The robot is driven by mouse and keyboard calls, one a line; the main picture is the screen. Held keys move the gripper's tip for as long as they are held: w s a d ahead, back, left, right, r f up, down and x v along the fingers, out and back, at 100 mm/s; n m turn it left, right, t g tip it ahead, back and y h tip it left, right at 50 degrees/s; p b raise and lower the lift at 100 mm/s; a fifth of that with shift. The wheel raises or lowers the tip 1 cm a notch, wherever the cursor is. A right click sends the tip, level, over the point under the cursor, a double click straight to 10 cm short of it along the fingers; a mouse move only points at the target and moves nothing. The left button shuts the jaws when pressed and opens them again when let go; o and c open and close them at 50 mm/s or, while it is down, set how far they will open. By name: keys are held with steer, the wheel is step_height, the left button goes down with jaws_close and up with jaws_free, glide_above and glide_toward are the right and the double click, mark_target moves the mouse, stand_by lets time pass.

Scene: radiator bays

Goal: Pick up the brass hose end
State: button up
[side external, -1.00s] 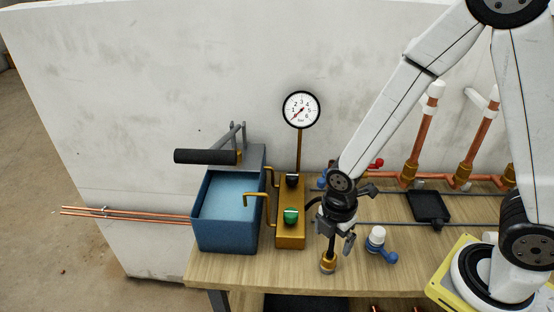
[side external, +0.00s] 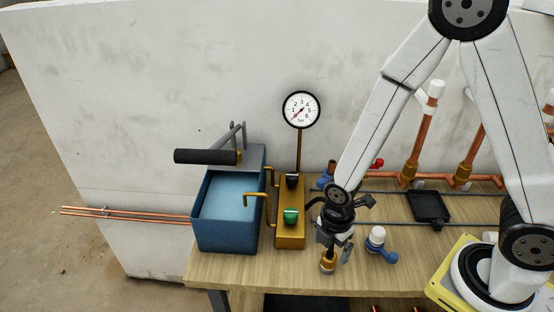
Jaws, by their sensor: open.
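The brass hose end (side external: 328,261) is a small brass-coloured fitting near the front edge of the wooden bench (side external: 225,271), to the right of the brass valve block. My gripper (side external: 332,252) points down right over it, with its fingers beside the fitting's upper part. The jaws are open. The gripper partly hides the top of the hose end, and I cannot tell whether a finger touches it.
A blue water tank (side external: 227,238) with a black-handled lever (side external: 207,156) stands left. The brass block (side external: 290,238) carries a green knob (side external: 291,216) and a gauge (side external: 301,109). A blue valve with a white cap (side external: 377,238) stands close right. A black tray (side external: 428,206) lies farther right.

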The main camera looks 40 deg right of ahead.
steer(key=shift+f, duration=2.25)
steer(key=c, duration=1.1)
steer(key=shift+r, duration=0.2)
steer(key=shift+r, duration=4.8)
steer(key=shift+r, duration=0.2)
step_height(320, 180, up, 5)
glide_above(329, 255)
steer(key=shift+f, duration=0.2)
steer(key=shift+d, duration=0.1)
